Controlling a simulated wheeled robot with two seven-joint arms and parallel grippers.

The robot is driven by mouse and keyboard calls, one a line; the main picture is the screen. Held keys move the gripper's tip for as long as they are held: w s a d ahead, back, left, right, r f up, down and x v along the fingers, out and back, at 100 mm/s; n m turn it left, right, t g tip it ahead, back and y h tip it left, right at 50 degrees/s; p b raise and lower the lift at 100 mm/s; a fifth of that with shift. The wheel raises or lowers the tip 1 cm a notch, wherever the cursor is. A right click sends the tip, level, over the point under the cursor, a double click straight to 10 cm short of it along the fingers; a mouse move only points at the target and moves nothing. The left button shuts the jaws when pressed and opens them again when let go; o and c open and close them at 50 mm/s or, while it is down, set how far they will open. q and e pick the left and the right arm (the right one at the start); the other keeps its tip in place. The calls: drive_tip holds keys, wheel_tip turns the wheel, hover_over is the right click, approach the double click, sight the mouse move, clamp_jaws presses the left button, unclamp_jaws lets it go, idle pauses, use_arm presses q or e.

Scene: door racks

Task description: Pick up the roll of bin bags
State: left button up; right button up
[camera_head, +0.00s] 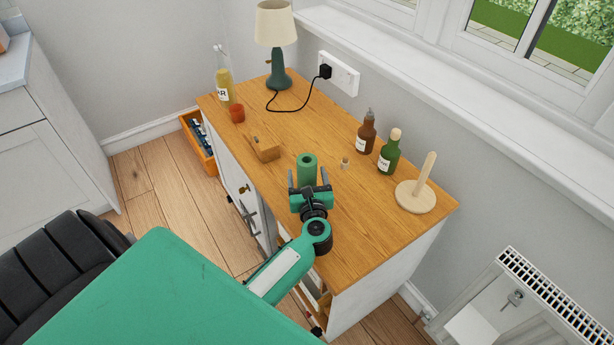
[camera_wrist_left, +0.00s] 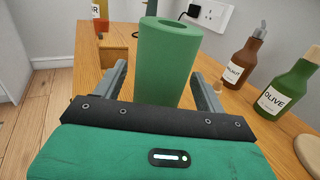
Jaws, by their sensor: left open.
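The roll of bin bags (camera_head: 307,168) is a green upright cylinder with a hole in its top, standing on the wooden cabinet top (camera_head: 375,230). In the left wrist view the roll (camera_wrist_left: 166,62) stands straight ahead, at the far end of the gap between the fingers. My left gripper (camera_head: 309,178) is open, with one finger on each side of the roll's near side. In the left wrist view the fingers (camera_wrist_left: 160,88) are apart, and contact with the roll cannot be made out. The roll's lower part is hidden behind the gripper in the head view. My right gripper is not in view.
A wooden block (camera_head: 266,149) is left of the roll; a small cork (camera_head: 345,162) is right. A brown bottle (camera_head: 367,134), green bottle (camera_head: 389,153) and wooden holder (camera_head: 416,195) stand further right. An orange cup (camera_head: 237,113), yellow bottle (camera_head: 223,88) and lamp (camera_head: 277,40) are behind.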

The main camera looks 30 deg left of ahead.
use_arm(q)
drive_tip(key=shift+x, duration=1.25)
drive_tip(key=c, duration=1)
drive_tip(key=shift+c, duration=0.8)
drive_tip(key=shift+r, duration=0.1)
